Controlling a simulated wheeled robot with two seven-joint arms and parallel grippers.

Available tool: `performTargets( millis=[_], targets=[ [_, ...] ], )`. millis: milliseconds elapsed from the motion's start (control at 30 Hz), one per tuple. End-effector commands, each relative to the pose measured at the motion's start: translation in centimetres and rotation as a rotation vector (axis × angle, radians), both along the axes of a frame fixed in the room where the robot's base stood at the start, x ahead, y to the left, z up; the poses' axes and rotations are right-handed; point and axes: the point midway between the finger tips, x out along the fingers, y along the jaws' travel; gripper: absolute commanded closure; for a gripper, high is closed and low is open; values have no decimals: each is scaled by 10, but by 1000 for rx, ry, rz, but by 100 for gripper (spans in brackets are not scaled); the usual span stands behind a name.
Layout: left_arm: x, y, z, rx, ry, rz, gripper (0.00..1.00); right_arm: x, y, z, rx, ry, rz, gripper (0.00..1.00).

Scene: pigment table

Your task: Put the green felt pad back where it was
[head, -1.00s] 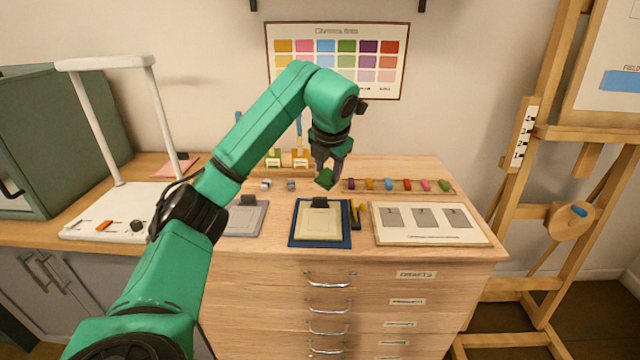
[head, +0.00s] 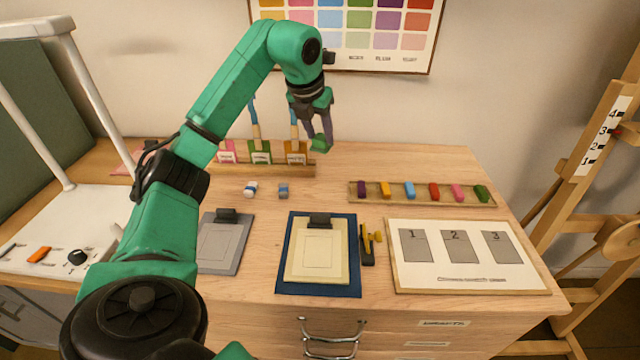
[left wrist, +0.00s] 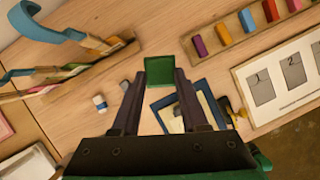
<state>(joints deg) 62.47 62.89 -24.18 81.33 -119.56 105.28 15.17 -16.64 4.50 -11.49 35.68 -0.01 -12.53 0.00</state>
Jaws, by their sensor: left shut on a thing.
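My left gripper (head: 318,125) is shut on the green felt pad (head: 320,143) and holds it above the back of the table, right of the wooden rack. In the left wrist view the pad (left wrist: 159,70) sits between the two fingertips (left wrist: 160,78). The wooden rack (head: 250,171) carries pink, green and orange labelled blocks, with blue-and-wood tools rising behind the green and orange ones. My arm hides part of its left side. My right gripper is not in view.
A tray of coloured sticks (head: 420,198) lies at the right. A numbered board (head: 465,280), a clipboard on a blue mat (head: 290,287), a grey clipboard (head: 222,245) and two small blue-and-white pieces lie in front. The tabletop between rack and tray is clear.

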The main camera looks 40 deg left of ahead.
Motion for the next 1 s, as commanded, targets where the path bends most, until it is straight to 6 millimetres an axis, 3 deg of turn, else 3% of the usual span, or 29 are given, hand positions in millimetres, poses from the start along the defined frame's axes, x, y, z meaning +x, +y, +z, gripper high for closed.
performTargets(
  millis=[33,100,300,600,767,800,867,1000],
  targets=[
    [-1,1,-23,3,8,0,100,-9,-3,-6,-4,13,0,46],
    [-2,1,-46,3,9,1,100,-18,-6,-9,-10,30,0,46],
    [-1,1,-99,2,4,1,100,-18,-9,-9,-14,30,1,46],
    [-1,0,-146,1,2,-1,100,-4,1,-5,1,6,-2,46],
    [0,0,-147,2,-1,-1,100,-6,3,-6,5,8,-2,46],
    [0,0,-147,2,-1,-1,53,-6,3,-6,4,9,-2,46],
    [0,0,-147,2,-1,-1,30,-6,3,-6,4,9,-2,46],
    [0,0,-147,2,-1,-1,26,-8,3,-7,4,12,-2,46]
  ],
)
